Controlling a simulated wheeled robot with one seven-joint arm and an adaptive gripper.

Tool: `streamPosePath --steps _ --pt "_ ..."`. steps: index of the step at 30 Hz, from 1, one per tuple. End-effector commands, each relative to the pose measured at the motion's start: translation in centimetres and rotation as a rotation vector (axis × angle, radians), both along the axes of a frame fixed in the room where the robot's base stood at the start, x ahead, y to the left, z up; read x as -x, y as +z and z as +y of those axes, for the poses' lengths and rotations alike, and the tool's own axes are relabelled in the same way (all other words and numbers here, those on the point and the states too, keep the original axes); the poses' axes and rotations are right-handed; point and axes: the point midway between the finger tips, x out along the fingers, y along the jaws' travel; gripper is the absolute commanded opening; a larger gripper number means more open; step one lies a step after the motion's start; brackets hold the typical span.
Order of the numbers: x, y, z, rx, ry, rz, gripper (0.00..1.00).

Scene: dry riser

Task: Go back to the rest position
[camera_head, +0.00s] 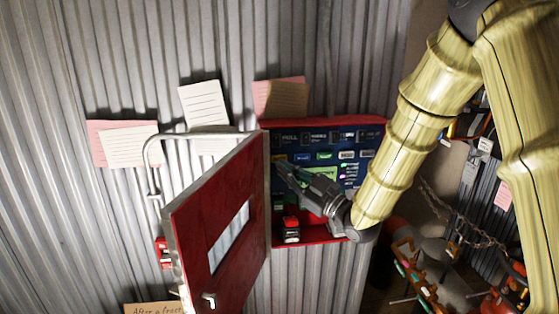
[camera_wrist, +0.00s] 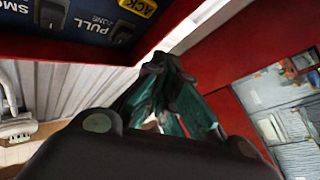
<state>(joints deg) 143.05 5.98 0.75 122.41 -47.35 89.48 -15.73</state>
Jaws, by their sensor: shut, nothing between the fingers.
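My gripper (camera_head: 284,171) is shut and empty in the head view. It reaches from the right across the front of an open red cabinet (camera_head: 322,123), its tips near the hinge side of the open door. In the wrist view my gripper (camera_wrist: 165,65) points up, its dark green fingers together. The red door (camera_head: 190,230) with a window slot stands swung open to the left; it also shows in the wrist view (camera_wrist: 235,115). The blue panel (camera_head: 345,135) inside the cabinet carries labelled switches and buttons, partly hidden by my gripper.
Paper notes (camera_head: 203,104) hang on the corrugated metal wall (camera_head: 110,50). A bent grey pipe (camera_head: 150,150) stands left of the door. A red object (camera_head: 291,229) is at the cabinet's bottom. A chain (camera_head: 455,222) and red and orange fittings (camera_head: 415,265) are at lower right.

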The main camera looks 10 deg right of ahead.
Motion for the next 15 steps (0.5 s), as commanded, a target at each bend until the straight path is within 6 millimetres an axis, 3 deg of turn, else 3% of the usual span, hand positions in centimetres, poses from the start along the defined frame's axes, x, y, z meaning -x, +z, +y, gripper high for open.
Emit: streamPosePath --steps 4,7,15 --pt "-0.1 -1.2 -0.1 0.002 -0.01 0.026 0.0" --pt "-0.2 -4.5 -0.4 0.007 -0.039 0.1 0.0" --pt "1.4 -19.3 -2.4 0.035 -0.18 0.451 0.0"
